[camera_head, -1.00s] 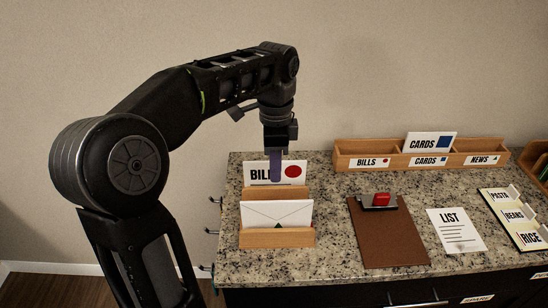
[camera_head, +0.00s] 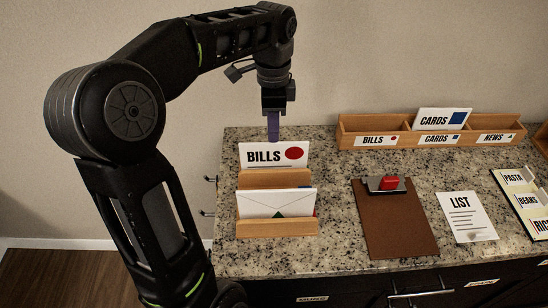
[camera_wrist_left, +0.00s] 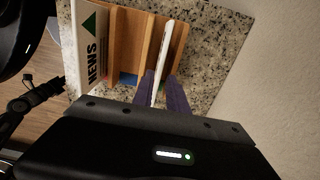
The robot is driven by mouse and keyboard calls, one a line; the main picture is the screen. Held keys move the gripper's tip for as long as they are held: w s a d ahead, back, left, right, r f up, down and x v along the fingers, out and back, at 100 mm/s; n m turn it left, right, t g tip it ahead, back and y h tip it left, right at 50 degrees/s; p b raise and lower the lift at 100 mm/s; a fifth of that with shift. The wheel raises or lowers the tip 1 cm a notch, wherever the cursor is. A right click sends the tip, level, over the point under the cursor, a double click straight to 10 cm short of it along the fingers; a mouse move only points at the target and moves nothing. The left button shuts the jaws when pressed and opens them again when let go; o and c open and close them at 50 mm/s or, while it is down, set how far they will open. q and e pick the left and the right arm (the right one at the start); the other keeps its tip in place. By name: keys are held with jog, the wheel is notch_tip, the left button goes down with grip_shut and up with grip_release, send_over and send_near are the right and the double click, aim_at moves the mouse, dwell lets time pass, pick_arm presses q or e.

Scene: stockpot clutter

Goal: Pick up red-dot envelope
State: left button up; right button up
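The red-dot envelope (camera_head: 276,155) is white, marked BILLS, and stands upright in the rear slot of a wooden letter holder (camera_head: 277,229). It shows edge-on in the left wrist view (camera_wrist_left: 166,40). My left gripper (camera_head: 273,140) points down at its top edge, with the visible purple finger ending about there and not covering the envelope's face. In the left wrist view the two fingers (camera_wrist_left: 161,82) are apart, one on each side of the envelope's line. Whether they touch it is unclear. My right gripper is not in view.
Another white envelope (camera_head: 277,203) stands in the front slot; the wrist view shows NEWS on it. A wooden sorter (camera_head: 376,140) stands at the back. A clipboard (camera_head: 398,225), a list sheet (camera_head: 467,217) and a labelled board (camera_head: 520,200) lie to the right on granite.

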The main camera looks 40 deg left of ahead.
aim_at(274, 157)
pick_arm(q)
notch_tip(274, 157, down, 5)
dwell(0.4)
jog(key=shift+d+f+p, duration=0.1)
jog(key=shift+f+p, duration=0.55)
jog(key=shift+f, duration=1.95)
jog(key=shift+w, duration=0.1)
grip_shut()
